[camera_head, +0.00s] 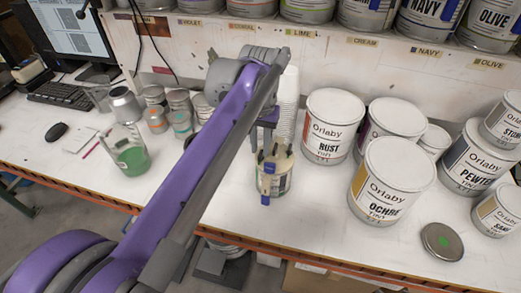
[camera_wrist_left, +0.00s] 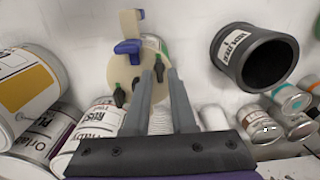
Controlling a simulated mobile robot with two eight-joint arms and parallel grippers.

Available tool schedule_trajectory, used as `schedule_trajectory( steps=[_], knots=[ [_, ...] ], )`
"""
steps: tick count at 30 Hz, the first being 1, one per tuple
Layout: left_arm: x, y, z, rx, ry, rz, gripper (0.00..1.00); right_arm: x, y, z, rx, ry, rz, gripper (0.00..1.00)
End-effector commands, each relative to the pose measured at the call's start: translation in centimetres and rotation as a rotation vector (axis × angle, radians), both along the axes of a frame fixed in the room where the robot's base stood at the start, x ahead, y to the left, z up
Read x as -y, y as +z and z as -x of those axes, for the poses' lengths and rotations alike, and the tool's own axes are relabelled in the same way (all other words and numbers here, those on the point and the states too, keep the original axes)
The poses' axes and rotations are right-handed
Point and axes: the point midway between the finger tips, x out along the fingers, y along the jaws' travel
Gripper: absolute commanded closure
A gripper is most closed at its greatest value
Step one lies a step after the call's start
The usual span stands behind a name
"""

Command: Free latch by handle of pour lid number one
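A tin with a cream pour lid (camera_head: 274,155) stands on the white bench under my left arm, with a blue part low on its front. In the left wrist view the round cream lid (camera_wrist_left: 142,88) shows from above, with a blue piece (camera_wrist_left: 128,48), a cream spout and several small dark latch handles with green bits. My left gripper (camera_wrist_left: 160,72) is over the lid's edge. Its fingers stand apart, with one dark latch handle (camera_wrist_left: 158,68) seen between their tips; contact cannot be told. In the head view the arm hides part of this gripper. My right gripper is not in view.
Large tins, Rust (camera_head: 333,130) and Ochre (camera_head: 392,180), stand to the right. A loose metal lid (camera_head: 442,241) lies at the front right. A green-filled jug (camera_head: 130,155) and small tins stand left. A dark cup (camera_wrist_left: 255,55) shows in the left wrist view.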

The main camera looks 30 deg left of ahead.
Motion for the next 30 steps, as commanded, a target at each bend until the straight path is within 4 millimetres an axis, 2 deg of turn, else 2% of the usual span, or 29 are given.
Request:
schedule_trajectory(
  steps=[3, 6, 14, 15, 19, 30],
  knots=[
    [0.0, -1.3, 0.0, 0.000, 0.000, 0.000, 0.76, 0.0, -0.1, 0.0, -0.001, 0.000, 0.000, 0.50],
    [0.0, -1.8, 0.0, 0.000, 0.000, 0.000, 0.76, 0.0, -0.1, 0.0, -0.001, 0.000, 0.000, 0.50],
    [0.0, -2.0, 0.0, 0.001, 0.000, 0.000, 0.76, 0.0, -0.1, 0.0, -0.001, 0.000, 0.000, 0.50],
    [0.0, -2.0, 0.0, 0.001, 0.000, 0.000, 0.78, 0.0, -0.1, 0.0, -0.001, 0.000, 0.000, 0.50],
    [0.0, -1.9, 0.0, 0.001, 0.000, 0.000, 1.00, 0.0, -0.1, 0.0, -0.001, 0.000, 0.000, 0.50],
    [0.0, -1.9, 0.0, 0.001, 0.003, 0.000, 1.00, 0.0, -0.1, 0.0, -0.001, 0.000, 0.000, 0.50]
  ],
)
